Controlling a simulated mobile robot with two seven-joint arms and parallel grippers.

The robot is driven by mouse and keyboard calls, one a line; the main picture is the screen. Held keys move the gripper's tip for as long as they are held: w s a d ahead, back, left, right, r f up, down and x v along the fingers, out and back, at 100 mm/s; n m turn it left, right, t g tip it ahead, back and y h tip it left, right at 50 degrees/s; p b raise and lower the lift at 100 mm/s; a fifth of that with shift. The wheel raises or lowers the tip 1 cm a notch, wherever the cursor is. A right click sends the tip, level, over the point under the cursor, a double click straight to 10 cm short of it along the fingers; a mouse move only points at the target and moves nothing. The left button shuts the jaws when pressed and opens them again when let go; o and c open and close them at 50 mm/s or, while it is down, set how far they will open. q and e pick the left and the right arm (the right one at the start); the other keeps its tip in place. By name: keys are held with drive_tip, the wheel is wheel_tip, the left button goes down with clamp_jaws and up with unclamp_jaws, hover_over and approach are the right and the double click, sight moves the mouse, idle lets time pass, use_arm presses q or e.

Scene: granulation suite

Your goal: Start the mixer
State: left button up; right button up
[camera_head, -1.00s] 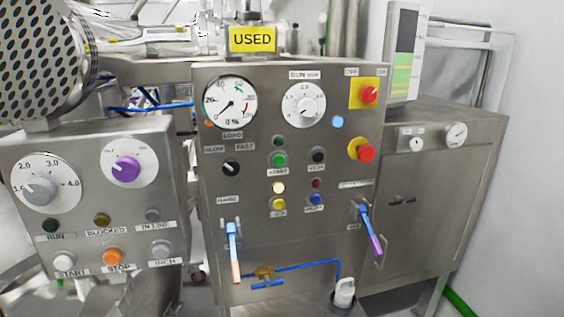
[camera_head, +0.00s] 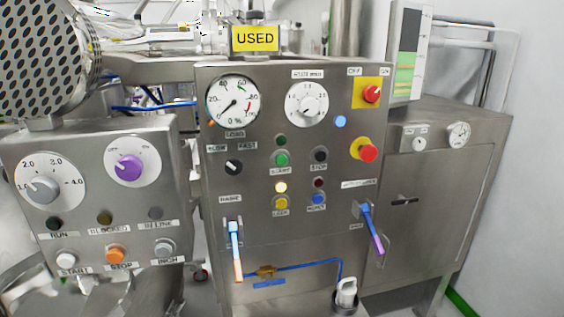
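The mixer's steel control panel (camera_head: 330,232) stands upright in the middle of the head view. Its green START button (camera_head: 281,159) sits below a dark green lamp (camera_head: 281,140). The black STOP button (camera_head: 320,155) is to the right of START. A black SLOW/FAST selector (camera_head: 233,167) is to the left. A yellow button (camera_head: 281,203) is under a lit lamp (camera_head: 281,187), and a blue RESET button (camera_head: 318,199) is beside it. A load gauge (camera_head: 233,102) reads about 0 %. A red mushroom button (camera_head: 367,153) sits on yellow. Neither of my grippers shows.
A second panel (camera_head: 97,227) at left has its own START, STOP and INCH buttons. A steel cabinet (camera_head: 440,225) stands at right.

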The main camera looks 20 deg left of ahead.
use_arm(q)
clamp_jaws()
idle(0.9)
